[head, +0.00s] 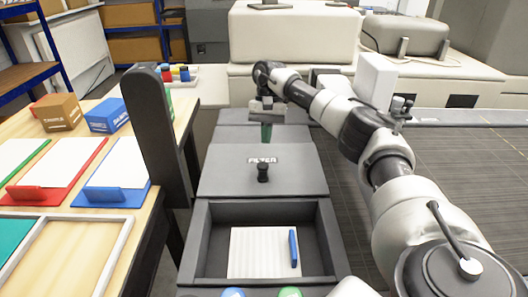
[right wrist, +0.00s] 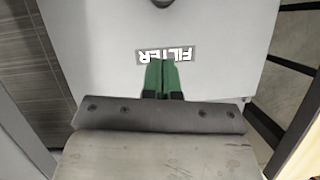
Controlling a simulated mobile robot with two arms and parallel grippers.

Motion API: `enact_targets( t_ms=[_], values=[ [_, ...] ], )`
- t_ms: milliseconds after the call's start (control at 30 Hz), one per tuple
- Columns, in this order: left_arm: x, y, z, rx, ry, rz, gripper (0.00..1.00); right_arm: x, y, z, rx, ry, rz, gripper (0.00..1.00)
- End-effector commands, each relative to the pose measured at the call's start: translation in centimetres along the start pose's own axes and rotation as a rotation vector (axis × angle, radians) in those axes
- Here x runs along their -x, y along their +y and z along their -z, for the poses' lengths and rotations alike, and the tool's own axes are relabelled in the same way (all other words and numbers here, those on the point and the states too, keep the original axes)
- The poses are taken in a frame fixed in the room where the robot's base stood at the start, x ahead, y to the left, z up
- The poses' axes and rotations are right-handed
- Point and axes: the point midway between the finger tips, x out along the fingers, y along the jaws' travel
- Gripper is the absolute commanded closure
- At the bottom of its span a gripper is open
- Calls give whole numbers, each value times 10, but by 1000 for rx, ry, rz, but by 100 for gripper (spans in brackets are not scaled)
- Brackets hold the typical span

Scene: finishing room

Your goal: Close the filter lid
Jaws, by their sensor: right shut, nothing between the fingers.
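The filter lid (head: 225,178) is a flat grey plate with a white FILTER label and a black knob (head: 263,172). It lies behind the open filter box (head: 192,240), leaving the box uncovered. Inside the box lies a white pleated filter (head: 262,258) with a blue strip (head: 293,248) on its right side. My right gripper (head: 266,140) has green fingers, shut and empty, pointing down at the lid's far edge. In the right wrist view the fingertips (right wrist: 161,60) are close to the upside-down label on the lid (right wrist: 225,70); contact cannot be told. My left gripper is not seen.
A dark upright bar (head: 158,135) stands left of the lid. The wooden table (head: 30,128) at left holds paper trays and small boxes, including a blue one (head: 108,115). A pale machine (head: 290,35) stands behind.

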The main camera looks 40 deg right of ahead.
Motion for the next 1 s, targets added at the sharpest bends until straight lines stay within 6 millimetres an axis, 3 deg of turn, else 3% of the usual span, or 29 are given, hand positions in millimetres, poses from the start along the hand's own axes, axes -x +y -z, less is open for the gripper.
enact_targets(
  t_ms=[67,500,1000],
  values=[
    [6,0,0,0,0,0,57,-17,1,-1,1,-3,-4,100],
    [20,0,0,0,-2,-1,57,-31,0,-36,1,-1,1,100],
    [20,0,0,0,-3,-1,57,-33,0,-39,0,-1,1,100]
  ],
)
